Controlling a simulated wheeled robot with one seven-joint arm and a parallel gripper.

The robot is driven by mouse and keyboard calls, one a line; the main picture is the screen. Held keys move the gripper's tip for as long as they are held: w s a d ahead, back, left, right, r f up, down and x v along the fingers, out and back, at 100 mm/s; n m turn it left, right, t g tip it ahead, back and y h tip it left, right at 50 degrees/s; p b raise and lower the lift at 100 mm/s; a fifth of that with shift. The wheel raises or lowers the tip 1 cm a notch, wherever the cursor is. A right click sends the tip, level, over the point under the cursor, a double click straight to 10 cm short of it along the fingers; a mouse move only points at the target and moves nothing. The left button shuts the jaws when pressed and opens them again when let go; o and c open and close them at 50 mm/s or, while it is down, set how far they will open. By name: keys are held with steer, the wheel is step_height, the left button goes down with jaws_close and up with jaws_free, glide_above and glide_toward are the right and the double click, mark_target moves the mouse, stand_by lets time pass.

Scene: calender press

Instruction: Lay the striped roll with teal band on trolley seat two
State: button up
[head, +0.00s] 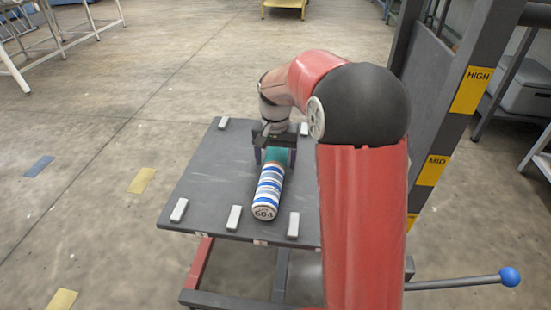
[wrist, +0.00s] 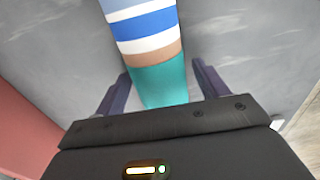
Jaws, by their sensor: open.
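The striped roll (head: 269,190) has blue, white and tan stripes, a teal band (head: 277,155) at its far end and "G04" on its near end. It lies lengthwise on the grey trolley top (head: 205,177), its near end between two white blocks at the front edge. My gripper (head: 275,157) is open over the far end, one finger on each side of the teal band. The wrist view shows the teal band (wrist: 162,84) between the spread fingers, with gaps beside it. The front-edge seat labels are too small to read.
White blocks stand along the trolley's front edge, including a left one (head: 179,210) and a right one (head: 293,225). A dark post with yellow HIGH and MID labels (head: 472,90) and a blue-knobbed lever (head: 510,277) stand right. The floor at left is open.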

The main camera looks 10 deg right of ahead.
mark_target(276, 153)
step_height(276, 153, up, 11)
steer(key=shift+r+p, duration=0.2)
steer(key=shift+p, duration=0.4)
steer(key=s+r+n+t, duration=0.2)
steer(key=s+r+t, duration=0.15)
steer(key=s, duration=0.95)
steer(key=s+f+n+t, duration=0.1)
steer(key=s+f, duration=0.1)
steer(key=s, duration=0.5)
steer(key=s+f+n+t, duration=0.1)
steer(key=s+f, duration=0.1)
steer(key=s, duration=0.5)
steer(key=shift+s+f+n, duration=0.2)
steer(key=shift+f+n, duration=0.05)
steer(key=shift+n, duration=0.05)
steer(key=shift+d, duration=0.1)
